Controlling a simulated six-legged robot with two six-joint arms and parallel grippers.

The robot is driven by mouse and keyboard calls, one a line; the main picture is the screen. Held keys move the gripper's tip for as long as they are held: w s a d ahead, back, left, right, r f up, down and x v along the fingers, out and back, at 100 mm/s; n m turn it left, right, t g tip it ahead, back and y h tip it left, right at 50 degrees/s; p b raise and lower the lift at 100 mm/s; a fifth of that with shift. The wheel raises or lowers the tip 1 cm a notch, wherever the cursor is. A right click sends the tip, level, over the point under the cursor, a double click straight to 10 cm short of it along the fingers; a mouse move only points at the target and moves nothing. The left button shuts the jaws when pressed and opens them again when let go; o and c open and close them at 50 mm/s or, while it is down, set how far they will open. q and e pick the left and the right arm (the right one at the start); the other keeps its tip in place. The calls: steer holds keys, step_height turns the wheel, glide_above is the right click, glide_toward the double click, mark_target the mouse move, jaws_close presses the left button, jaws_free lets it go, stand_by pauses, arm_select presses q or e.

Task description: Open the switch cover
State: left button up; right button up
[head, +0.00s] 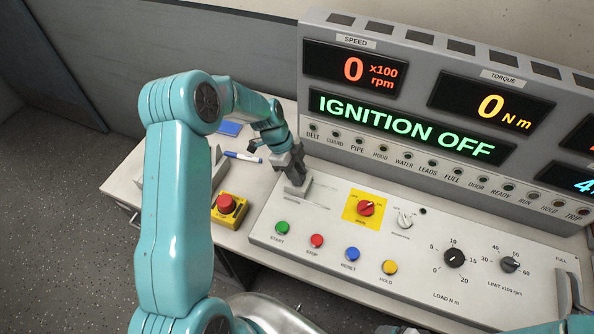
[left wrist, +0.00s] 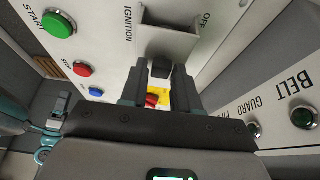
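The ignition switch sits at the left end of the sloped console, with the labels IGNITION and OFF beside it in the left wrist view. A pale upright bracket (left wrist: 172,40) stands around it. A small dark block (left wrist: 160,67), which may be the switch cover, lies between my fingertips. My left gripper (head: 293,168) points down at the switch. Its two fingers (left wrist: 158,88) are apart, one on each side of the block; whether they press on it I cannot tell. The cover is mostly hidden by the gripper in the head view. My right gripper is not clearly seen.
A red emergency button (head: 226,203) on a yellow box stands left of the console. A red rotary knob (head: 366,208) on a yellow plate is to the right. Coloured buttons line the front, including green START (head: 282,228). The display (head: 410,125) reads IGNITION OFF.

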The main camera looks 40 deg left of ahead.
mark_target(301, 177)
arm_select(q)
steer(key=shift+w, duration=0.1)
jaws_close()
steer(key=d+b, duration=0.1)
steer(key=d, duration=0.1)
steer(key=w+d+b, duration=0.1)
steer(key=d+b, duration=0.2)
steer(key=d, duration=0.2)
steer(key=shift+w+d+f+b, duration=0.1)
steer(key=shift+w+f+b, duration=0.05)
steer(key=shift+w+b, duration=0.2)
steer(key=shift+o, duration=2.4)
jaws_free()
steer(key=shift+r, duration=0.25)
steer(key=b+v, duration=0.2)
steer(key=v, duration=1.4)
